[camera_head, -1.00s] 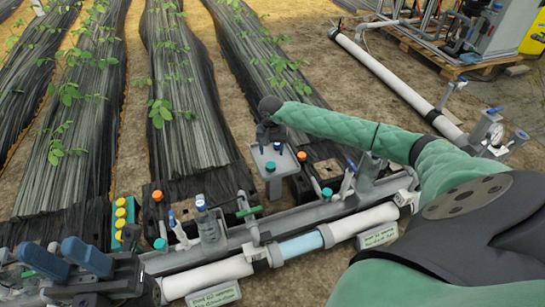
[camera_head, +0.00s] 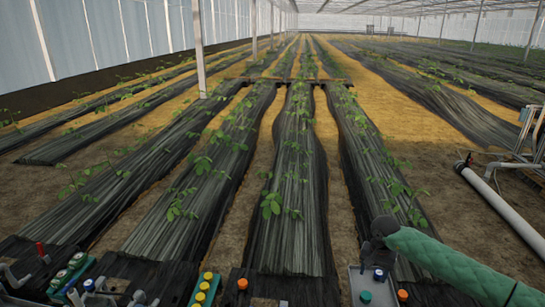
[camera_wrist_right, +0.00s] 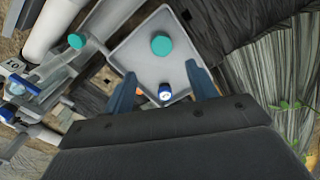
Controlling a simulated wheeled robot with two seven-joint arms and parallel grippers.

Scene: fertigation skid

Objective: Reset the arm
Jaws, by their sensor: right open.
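My right arm comes in from the lower right in the head view. Its dark gripper (camera_head: 380,232) is over the back part of a small grey tray (camera_head: 355,280), and its fingers cannot be made out there. In the right wrist view the two blue-grey fingers of the right gripper (camera_wrist_right: 161,70) are spread apart with nothing held. The tray (camera_wrist_right: 140,45) lies beyond them, with a teal cap (camera_wrist_right: 161,45) and a blue-and-white cap (camera_wrist_right: 165,92) on it. My left gripper is not in view.
Valves with red, green, yellow and orange caps line the lower edge, including yellow caps (camera_head: 203,288) and an orange cap (camera_head: 242,284). A white pipe (camera_head: 505,212) lies at right. Black-covered plant rows (camera_head: 300,230) run back. The air above them is clear.

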